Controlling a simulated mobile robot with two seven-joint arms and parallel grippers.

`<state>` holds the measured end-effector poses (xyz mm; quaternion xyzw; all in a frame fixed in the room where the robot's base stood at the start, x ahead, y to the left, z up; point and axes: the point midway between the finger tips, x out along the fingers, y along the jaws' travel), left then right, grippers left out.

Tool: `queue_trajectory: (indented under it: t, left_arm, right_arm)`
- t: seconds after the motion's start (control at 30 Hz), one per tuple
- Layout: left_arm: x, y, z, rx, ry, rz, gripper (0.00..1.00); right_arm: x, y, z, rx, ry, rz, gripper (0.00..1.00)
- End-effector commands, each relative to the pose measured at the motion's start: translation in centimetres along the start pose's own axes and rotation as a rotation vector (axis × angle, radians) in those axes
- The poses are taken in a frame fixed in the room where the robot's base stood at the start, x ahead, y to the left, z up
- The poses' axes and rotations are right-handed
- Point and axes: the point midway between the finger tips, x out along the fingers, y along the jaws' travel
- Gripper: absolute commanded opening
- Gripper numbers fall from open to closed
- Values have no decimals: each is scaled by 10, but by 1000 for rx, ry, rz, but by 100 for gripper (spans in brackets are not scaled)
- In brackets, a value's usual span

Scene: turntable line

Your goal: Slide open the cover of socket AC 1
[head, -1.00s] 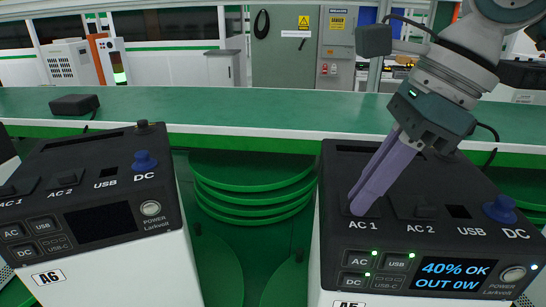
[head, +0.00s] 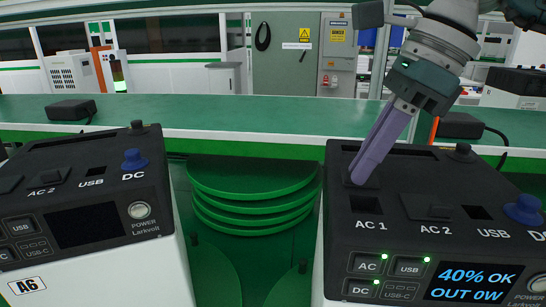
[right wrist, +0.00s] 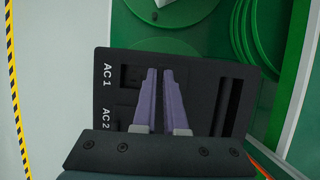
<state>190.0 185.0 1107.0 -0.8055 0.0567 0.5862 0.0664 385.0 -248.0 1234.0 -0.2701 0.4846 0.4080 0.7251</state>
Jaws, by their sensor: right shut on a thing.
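The power station (head: 345,262) at the right has an AC 1 socket (head: 370,206) in its black top, with a dark opening showing behind the AC 1 label. The socket also shows in the right wrist view (right wrist: 131,77). My right gripper (head: 362,181) is shut, its purple fingers pointing down at the AC 1 cover, just behind the opening. The fingers mostly hide the cover. In the right wrist view, the fingertips (right wrist: 160,72) are beside the opening. My left gripper is not in view.
The AC 2 cover (head: 437,207) and blue DC knob (head: 523,210) are to the right on the same top. Another power station (head: 165,262) stands at the left. Stacked green discs (head: 255,178) lie between them, with a green bench (head: 230,118) behind.

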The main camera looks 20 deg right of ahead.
Motion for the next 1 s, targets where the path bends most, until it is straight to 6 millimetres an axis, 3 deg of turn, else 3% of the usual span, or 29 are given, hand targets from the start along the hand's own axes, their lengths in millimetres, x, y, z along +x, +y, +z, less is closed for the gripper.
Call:
queue_trajectory:
  t: [0.07,0.1,0.37,0.7,1.0]
  left_arm:
    - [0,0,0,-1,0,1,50]
    - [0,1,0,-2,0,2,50]
    - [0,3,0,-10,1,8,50]
    - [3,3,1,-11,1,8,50]
    - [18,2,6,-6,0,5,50]
  right_arm:
    - [0,-2,-1,1,3,-8,0]
    - [0,-2,-1,1,3,-9,12]
    - [0,-1,-1,1,3,-5,40]
    - [-6,-2,-1,1,1,-6,40]
    - [-63,-2,-1,1,-1,-11,40]
